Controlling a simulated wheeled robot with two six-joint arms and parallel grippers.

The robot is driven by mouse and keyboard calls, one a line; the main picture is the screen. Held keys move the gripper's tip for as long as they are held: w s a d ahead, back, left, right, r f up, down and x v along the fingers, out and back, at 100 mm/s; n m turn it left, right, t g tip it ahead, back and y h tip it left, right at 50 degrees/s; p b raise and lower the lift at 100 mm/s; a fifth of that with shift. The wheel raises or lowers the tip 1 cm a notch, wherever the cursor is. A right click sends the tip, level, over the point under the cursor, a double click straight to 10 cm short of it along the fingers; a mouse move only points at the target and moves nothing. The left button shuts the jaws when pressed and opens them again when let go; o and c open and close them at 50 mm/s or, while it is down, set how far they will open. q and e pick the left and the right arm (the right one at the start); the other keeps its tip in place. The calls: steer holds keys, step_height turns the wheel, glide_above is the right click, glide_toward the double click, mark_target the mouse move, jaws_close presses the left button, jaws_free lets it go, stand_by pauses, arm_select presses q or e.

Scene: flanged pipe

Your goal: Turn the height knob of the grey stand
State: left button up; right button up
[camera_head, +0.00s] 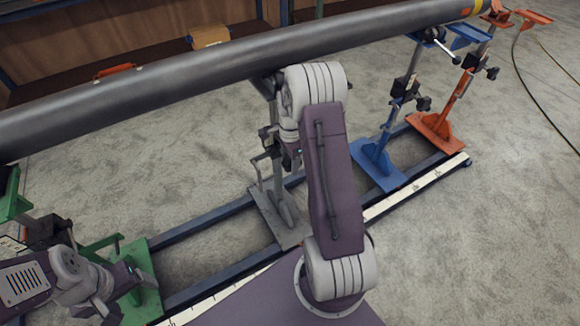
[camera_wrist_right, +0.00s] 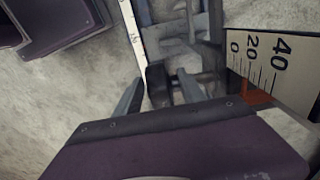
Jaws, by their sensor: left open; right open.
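The grey stand (camera_head: 275,205) stands under the pipe, left of the middle of the head view. Its upper part is largely hidden behind my right arm. My right gripper (camera_wrist_right: 160,92) is open in the right wrist view. A small dark part (camera_wrist_right: 157,77), which looks like the stand's height knob, shows between its two fingertips; I cannot tell whether they touch it. In the head view my right gripper is mostly hidden by its own arm. My left gripper (camera_head: 122,287) is at the lower left, beside the green stand's base; its fingers are hard to make out.
A long grey pipe (camera_head: 210,66) crosses above the stands. A green stand (camera_head: 143,262) is at left, a blue stand (camera_head: 378,160) and an orange stand (camera_head: 440,127) at right. A scale plate (camera_wrist_right: 272,65) shows close to the right gripper. Carpet at far right is mostly clear.

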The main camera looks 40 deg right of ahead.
steer(key=shift+f, duration=0.45)
jaws_close()
steer(key=shift+a+f+h+b, duration=0.1)
steer(key=shift+f+h+b, duration=0.1)
steer(key=shift+h+b, duration=0.8)
steer(key=h+b, duration=0.3)
steer(key=b, duration=0.4)
steer(key=g+h+b, duration=0.1)
steer(key=h+b, duration=0.3)
steer(key=b, duration=0.3)
steer(key=h+b, duration=0.4)
steer(key=b, duration=0.3)
steer(key=shift+f, duration=0.35)
steer(key=shift+d+r+g+h+b, duration=0.2)
steer(key=shift+r+g+h+b, duration=0.1)
steer(key=shift+h+b, duration=0.7)
